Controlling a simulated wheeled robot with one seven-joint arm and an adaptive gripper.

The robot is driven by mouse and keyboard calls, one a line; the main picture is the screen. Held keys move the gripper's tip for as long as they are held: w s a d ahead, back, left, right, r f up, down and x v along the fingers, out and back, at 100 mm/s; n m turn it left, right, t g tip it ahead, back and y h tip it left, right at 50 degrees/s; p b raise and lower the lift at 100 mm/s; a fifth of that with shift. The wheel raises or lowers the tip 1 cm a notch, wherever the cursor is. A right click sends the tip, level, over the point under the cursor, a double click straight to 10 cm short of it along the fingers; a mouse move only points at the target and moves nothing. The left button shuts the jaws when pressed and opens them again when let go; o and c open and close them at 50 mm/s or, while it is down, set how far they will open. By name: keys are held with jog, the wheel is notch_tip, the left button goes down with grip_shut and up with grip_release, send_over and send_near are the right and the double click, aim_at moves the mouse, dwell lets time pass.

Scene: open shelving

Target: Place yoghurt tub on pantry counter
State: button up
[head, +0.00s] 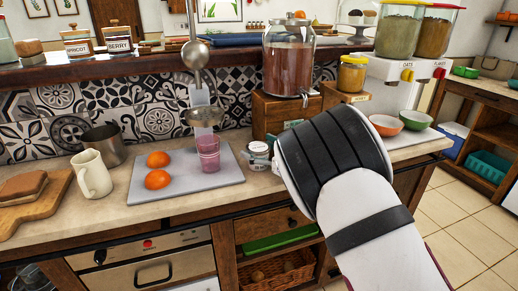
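A small round tub (258,149) with a pale lid, which looks like the yoghurt tub, shows at the end of my arm, just right of the grey tray. It is small and partly hidden, so I cannot tell whether it rests on the counter or is held. The pantry counter (112,214) is a pale worktop running along the tiled wall. My arm reaches in from the lower right, and its thick black-banded wrist covers the counter's right-middle part.
A grey tray (222,180) holds two oranges (158,160) and a pink cup (208,155). A cream jug (92,174), metal pot (105,146) and wooden board (35,208) stand left. A drink dispenser (288,65) and bowls (416,120) stand right. Bare counter shows along the front left.

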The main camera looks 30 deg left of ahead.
jog(key=shift+d+r, duration=0.15)
jog(key=v, duration=1.1)
jog(key=shift+d+p, duration=0.4)
jog(key=shift+s, duration=0.15)
